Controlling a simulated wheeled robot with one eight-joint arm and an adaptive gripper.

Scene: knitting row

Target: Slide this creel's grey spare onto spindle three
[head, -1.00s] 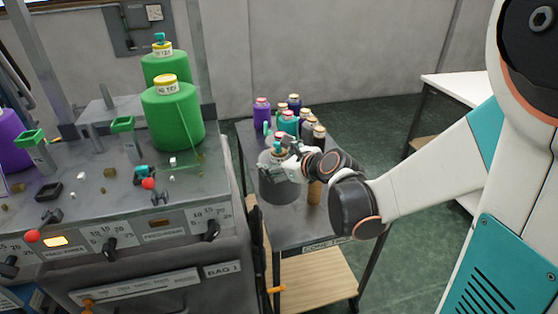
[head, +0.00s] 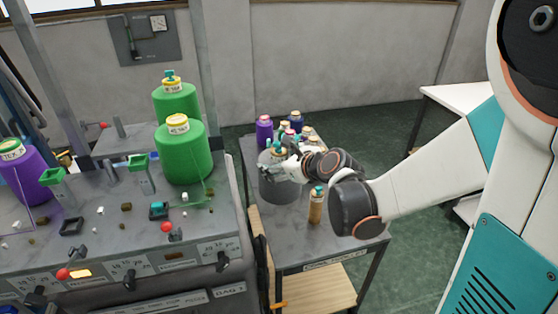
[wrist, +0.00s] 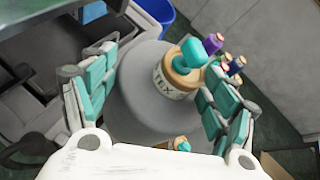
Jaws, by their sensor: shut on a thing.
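My gripper (head: 288,168) is shut on a large grey cone (head: 279,188) with a tan top and a teal cap. In the wrist view, the teal-padded fingers lie on either side of the grey cone (wrist: 148,95), and its label reads "TEX". The cone appears held over the side cart; its base and any gap below are unclear. On the machine at left, a bare upright peg (head: 118,127) shows at the back and another (head: 110,170) nearer. Green cones (head: 182,155) and a purple cone (head: 25,178) stand there. I cannot tell which spindle is three.
The cart (head: 345,232) carries several small bobbins at the back, including a purple one (head: 264,130), and a tan one (head: 316,206) in front. The machine deck has red-knobbed levers (head: 166,227), green-topped posts (head: 139,163) and small loose blocks.

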